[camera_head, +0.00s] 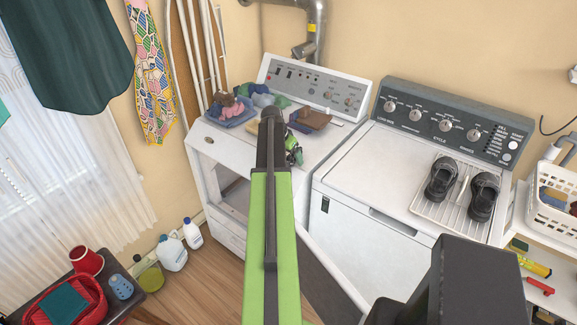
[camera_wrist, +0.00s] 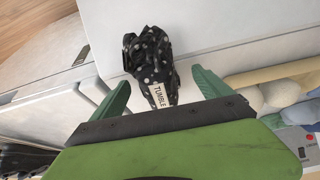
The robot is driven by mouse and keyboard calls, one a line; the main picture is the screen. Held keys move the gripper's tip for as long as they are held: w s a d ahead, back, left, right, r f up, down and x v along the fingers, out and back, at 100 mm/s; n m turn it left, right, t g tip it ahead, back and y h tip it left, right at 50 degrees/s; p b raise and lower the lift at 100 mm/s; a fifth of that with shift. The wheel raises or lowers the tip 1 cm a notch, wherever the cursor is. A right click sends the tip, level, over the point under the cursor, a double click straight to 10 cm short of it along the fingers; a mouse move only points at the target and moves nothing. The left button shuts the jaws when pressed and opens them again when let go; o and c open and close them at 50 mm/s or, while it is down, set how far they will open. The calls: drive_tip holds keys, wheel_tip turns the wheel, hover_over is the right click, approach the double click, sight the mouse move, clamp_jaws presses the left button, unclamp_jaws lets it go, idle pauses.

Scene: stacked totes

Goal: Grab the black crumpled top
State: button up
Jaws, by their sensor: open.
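The black crumpled top (camera_wrist: 148,52) has white dots and a pale tag reading "TUMBLE". In the wrist view it lies on a white surface at the upper middle, its near end between the green fingers. My gripper (camera_wrist: 160,82) is open, with a finger on either side and gaps between the fingers and the cloth. In the head view my arm hides the top and most of the gripper; only a bit of green finger shows over the left white machine (camera_head: 225,152).
The right machine (camera_head: 372,165) carries dark shoes (camera_head: 441,178) on a rack. Bottles (camera_head: 172,253) stand on the floor. A white basket (camera_head: 553,200) is at the far right.

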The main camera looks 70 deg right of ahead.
drive_tip(key=shift+d+f, duration=0.1)
drive_tip(key=shift+f, duration=0.2)
drive_tip(key=c, duration=1.6)
drive_tip(key=shift+c, duration=0.2)
drive_tip(key=shift+r+p, duration=0.1)
drive_tip(key=shift+p, duration=0.2)
